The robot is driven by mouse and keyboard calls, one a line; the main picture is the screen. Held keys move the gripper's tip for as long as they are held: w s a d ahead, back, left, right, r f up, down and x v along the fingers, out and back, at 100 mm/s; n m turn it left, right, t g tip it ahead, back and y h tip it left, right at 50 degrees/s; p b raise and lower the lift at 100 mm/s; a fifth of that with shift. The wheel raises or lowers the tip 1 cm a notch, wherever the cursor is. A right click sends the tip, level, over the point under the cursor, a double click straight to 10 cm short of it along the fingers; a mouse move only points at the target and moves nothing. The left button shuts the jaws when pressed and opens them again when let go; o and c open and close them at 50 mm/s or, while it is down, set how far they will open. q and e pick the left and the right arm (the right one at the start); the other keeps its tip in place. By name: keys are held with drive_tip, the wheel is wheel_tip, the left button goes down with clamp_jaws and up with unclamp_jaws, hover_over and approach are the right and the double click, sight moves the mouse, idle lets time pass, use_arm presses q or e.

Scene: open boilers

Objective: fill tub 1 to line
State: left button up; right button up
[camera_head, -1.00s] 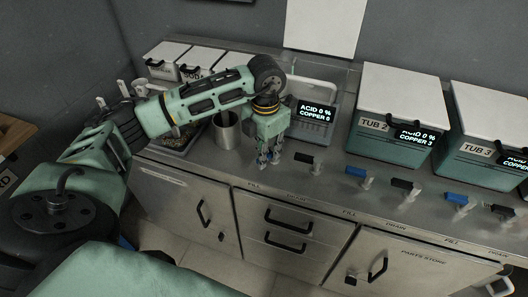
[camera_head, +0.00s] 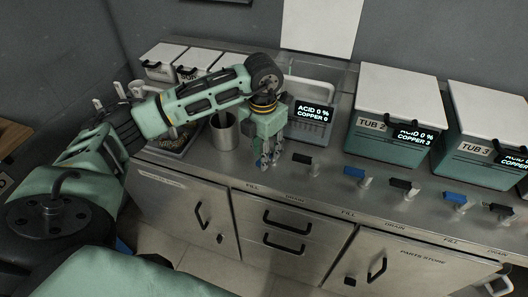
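Tub 1 (camera_head: 306,132) stands at the back of the steel counter, partly behind my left arm. Its display (camera_head: 313,112) reads acid 0 %, copper 0. My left gripper (camera_head: 269,161) points down in front of the tub, above the "FILL" label (camera_head: 251,186) on the counter edge. Whatever is at its fingertips is hidden, and I cannot tell whether it holds anything. A black-handled valve (camera_head: 302,158) sits just right of it, above the "DRAIN" label (camera_head: 296,197). The line and liquid level in the tub cannot be seen. My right gripper is out of view.
Tub 2 (camera_head: 372,140) and tub 3 (camera_head: 474,160) are lidded, to the right, with blue (camera_head: 354,173) and black (camera_head: 400,184) valve handles before them. A metal beaker (camera_head: 224,134) stands left of my gripper. White-lidded bins (camera_head: 161,60) stand at the back left.

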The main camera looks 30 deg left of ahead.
use_arm(q)
drive_tip(key=shift+d+f, duration=0.1)
drive_tip(key=shift+f, duration=0.05)
wheel_tip(320, 180, up, 12)
idle(0.6)
idle(6.7)
